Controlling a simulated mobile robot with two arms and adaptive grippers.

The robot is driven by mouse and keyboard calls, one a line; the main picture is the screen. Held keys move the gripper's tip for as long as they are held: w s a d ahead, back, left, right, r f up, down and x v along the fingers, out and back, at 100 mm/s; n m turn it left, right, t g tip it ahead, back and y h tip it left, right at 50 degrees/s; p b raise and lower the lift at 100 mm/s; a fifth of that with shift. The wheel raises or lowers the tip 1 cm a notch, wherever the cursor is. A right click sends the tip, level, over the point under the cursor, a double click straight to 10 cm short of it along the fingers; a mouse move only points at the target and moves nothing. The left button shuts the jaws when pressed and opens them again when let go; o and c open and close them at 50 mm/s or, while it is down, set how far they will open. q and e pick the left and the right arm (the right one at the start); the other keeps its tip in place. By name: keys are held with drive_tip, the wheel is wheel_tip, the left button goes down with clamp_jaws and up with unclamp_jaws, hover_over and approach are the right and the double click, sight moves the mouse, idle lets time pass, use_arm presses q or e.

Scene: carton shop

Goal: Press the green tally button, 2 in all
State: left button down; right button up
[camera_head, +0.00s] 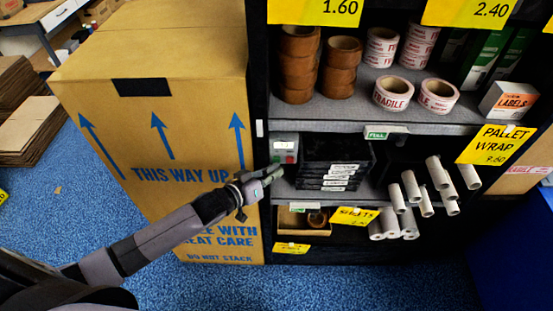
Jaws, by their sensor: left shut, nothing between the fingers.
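A small grey tally box (285,139) sits on the middle shelf at its left end. It has a pale display and a small green button (289,159) low on its front, with a reddish spot beside it. My left gripper (276,173) is shut and empty. Its fingertips are just below and to the left of the green button in the picture; I cannot tell whether they touch the box. The display digits are too small to read. My right gripper is not in view.
A large carton (155,120) stands left of the shelf unit, behind my left arm. A black tray of dark packets (335,165) is right of the tally box. Tape rolls (393,93) fill the shelf above; pale tubes (411,186) stick out at right. Blue floor is clear in front.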

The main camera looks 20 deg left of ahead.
use_arm(q)
drive_tip(key=shift+s+d, duration=0.1)
drive_tip(key=shift+s, duration=0.3)
drive_tip(key=s+p, duration=0.1)
drive_tip(key=s, duration=0.1)
drive_tip(key=s+d+p, duration=0.1)
drive_tip(key=s, duration=0.1)
drive_tip(key=shift+s+d+p, duration=0.2)
drive_tip(key=shift+s+p, duration=0.15)
drive_tip(key=shift+s, duration=0.05)
idle(0.6)
